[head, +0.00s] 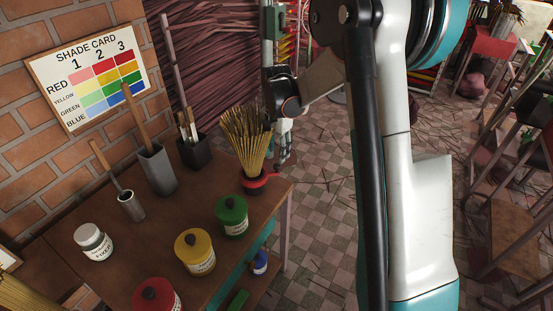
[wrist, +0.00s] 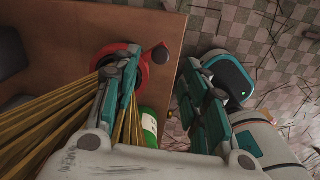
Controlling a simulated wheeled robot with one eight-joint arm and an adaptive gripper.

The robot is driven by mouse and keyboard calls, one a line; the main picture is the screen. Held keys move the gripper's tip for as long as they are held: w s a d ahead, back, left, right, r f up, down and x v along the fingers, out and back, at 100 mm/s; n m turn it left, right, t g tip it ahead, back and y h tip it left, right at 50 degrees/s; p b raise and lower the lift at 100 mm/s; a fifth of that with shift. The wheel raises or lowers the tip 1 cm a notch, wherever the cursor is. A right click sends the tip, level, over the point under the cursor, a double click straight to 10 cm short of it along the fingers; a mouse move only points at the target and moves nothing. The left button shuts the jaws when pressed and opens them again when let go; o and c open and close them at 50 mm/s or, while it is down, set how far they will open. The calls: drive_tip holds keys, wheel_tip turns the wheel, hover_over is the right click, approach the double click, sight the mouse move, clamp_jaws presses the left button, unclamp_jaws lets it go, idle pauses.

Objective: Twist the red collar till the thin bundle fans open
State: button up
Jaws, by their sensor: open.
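The bundle of thin tan sticks (head: 246,138) stands at the table's far right corner, narrow at its foot and wider at the top. The red collar (head: 258,183) rings its dark base, with a short red arm reaching right. My gripper (head: 285,152) points down just right of the bundle. In the wrist view my gripper (wrist: 161,62) is open and empty, its fingers apart on either side of the knob. I cannot tell whether it touches anything.
Green (head: 231,217), yellow (head: 194,252) and red (head: 157,297) lidded jars line the table's right side. A grey holder (head: 157,172) and a black brush box (head: 194,151) stand left of the bundle. The tiled floor (head: 318,225) lies beyond the table edge.

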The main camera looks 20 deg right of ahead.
sight(276, 166)
wheel_tip(276, 166, up, 7)
idle(0.3)
drive_tip(key=shift+f, duration=0.1)
drive_tip(key=s+a+r+m+t, duration=0.3)
drive_tip(key=s+a+r+m, duration=0.2)
drive_tip(key=s+r+m, duration=0.7)
drive_tip(key=s+a+f+m+t, duration=0.1)
drive_tip(key=s+a+m+t, duration=0.1)
drive_tip(key=s+m, duration=0.4)
drive_tip(key=s+a+f+m+t, duration=0.1)
drive_tip(key=s+f+m+t, duration=0.1)
drive_tip(key=s+m, duration=0.4)
drive_tip(key=shift+s+a, duration=0.35)
drive_tip(key=shift+s, duration=1.45)
drive_tip(key=shift+f, duration=0.15)
